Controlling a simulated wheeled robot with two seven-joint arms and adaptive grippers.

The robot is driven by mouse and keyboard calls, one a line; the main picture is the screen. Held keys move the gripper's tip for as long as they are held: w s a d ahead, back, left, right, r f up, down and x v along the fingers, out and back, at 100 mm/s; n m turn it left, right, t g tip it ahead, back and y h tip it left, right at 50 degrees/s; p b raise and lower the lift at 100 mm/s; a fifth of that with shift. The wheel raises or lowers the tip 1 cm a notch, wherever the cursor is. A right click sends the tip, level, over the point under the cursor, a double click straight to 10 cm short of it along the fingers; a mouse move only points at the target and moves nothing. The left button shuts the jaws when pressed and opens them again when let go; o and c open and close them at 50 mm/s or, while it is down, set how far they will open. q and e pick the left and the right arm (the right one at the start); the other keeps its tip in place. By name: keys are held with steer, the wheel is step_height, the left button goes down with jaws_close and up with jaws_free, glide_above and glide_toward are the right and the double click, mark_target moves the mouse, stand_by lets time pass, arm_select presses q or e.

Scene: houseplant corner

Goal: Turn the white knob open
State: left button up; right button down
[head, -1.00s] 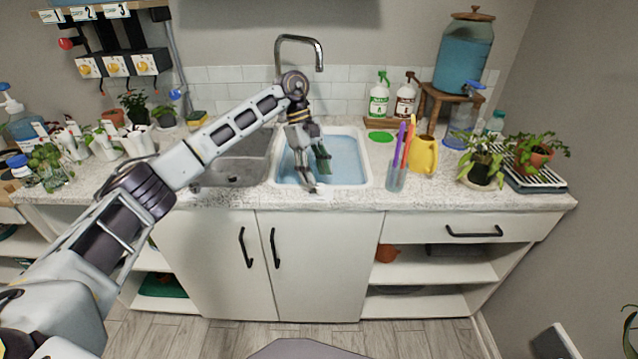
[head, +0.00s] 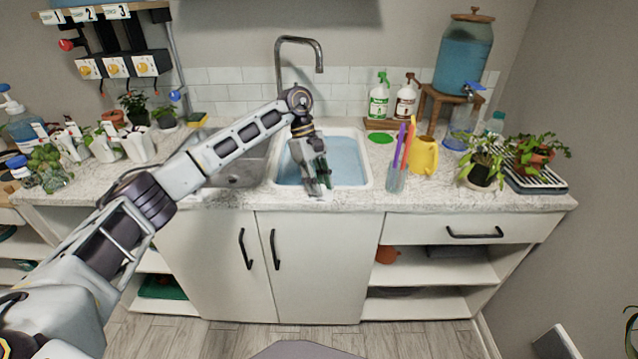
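My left gripper (head: 320,186) points down at the front rim of the sink's right basin (head: 348,162). A dark green patch shows at its fingers; whether this is a finger pad or a held thing is unclear, and so is the finger gap. Three white dial units (head: 117,67) with yellow centres are on the dark wall box at the upper left, far from my gripper. A red round knob (head: 66,44) sticks out left of them. I cannot make out a plainly white knob. My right gripper is out of view.
A curved faucet (head: 299,40) stands behind the sink, partly behind my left wrist. A cup of pens (head: 397,180) and a yellow watering can (head: 423,155) stand right of the basin. A blue water dispenser (head: 463,55) stands at the back right. Plants line both counter ends.

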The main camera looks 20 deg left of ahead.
arm_select(q)
steer(key=shift+c, duration=0.9)
